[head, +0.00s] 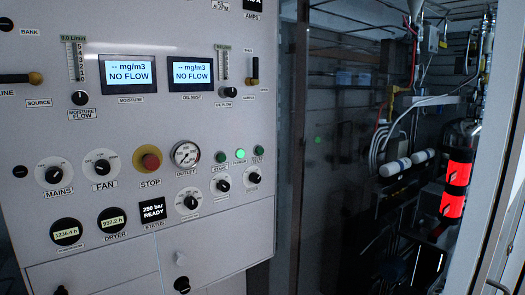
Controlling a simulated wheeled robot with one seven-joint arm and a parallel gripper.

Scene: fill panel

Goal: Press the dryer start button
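The white control panel (130,205) fills the left and middle of the head view. Three small green round buttons or lamps sit in a row right of the outlet gauge (186,154). The left one (221,157) is dark green with a label like START. The middle one (240,154) glows bright green above a label like POWER. The right one (258,150) is dark green; its label is too small to read. I cannot tell which is the dryer start button. My gripper is not in view.
A red STOP button (151,161) and black knobs such as the FAN knob (102,167) stand out from the panel. The DRYER counter (112,221) is lower left. Right of the panel are a dark glass-like pane (335,150), pipes and a red-banded cylinder (457,175).

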